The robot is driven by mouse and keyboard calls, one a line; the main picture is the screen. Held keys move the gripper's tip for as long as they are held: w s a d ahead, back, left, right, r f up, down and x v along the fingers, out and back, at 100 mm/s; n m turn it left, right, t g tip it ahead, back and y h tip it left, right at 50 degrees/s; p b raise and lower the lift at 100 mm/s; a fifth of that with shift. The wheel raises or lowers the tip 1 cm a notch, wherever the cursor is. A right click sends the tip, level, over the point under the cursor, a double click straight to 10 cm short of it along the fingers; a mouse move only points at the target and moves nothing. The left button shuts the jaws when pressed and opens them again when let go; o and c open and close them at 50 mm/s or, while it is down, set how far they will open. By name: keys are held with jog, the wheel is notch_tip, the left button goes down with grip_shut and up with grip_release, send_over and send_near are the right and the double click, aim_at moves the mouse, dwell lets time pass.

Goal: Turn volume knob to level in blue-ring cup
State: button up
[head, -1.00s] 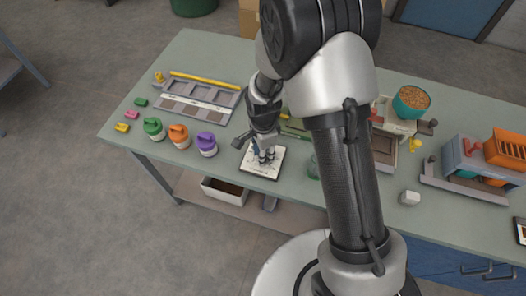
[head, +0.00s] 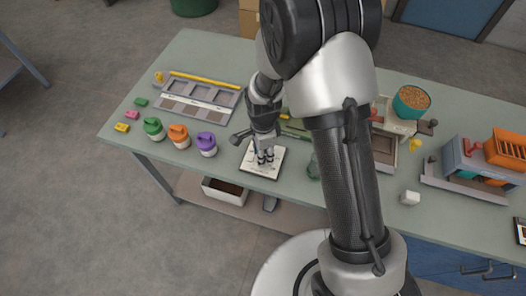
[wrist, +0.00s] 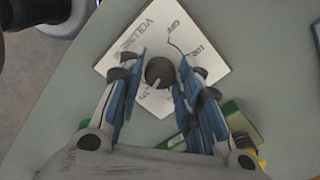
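The dark round volume knob (wrist: 160,72) sits on a square white plate (wrist: 205,28) printed with "VOLUME" and "OFF"; other lettering is partly hidden. A pale mark on the knob points to the lower left in the wrist view. My gripper (wrist: 160,88) is open, with its blue-padded fingers on either side of the knob and gaps visible between. In the head view my gripper (head: 265,157) is low over the white plate (head: 262,172) and hides the knob. I cannot make out a blue-ring cup in either view.
Green (head: 153,129), orange (head: 179,137) and purple (head: 206,145) lidded pots stand left of the plate. A greenish clear vessel (head: 313,168) is partly behind my arm. A grey tray (head: 200,92) lies at the back left. The table's front edge is close to the plate.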

jog(key=o, duration=0.3)
jog(key=shift+r, duration=0.1)
notch_tip(320, 180, up, 12)
dwell(0.6)
dwell(0.3)
jog(key=s+d+r+n+t, duration=0.1)
jog(key=s+d+r+n, duration=0.25)
jog(key=r, duration=0.35)
jog(key=s+d+r+n+t, duration=0.1)
jog(key=s+d+r+n, duration=0.25)
jog(key=r, duration=0.25)
jog(key=s+d+r+n+t, duration=0.1)
jog(key=s+d+r+n, duration=0.1)
jog(key=s+n, duration=0.2)
jog(key=s+d+r+n+t, duration=0.1)
jog(key=s+d+r+n, duration=0.2)
jog(key=s, duration=0.5)
jog(key=shift+s+d+r+n+t, duration=0.25)
jog(key=shift+s+d+n+t, duration=0.1)
jog(key=shift+n, duration=0.35)
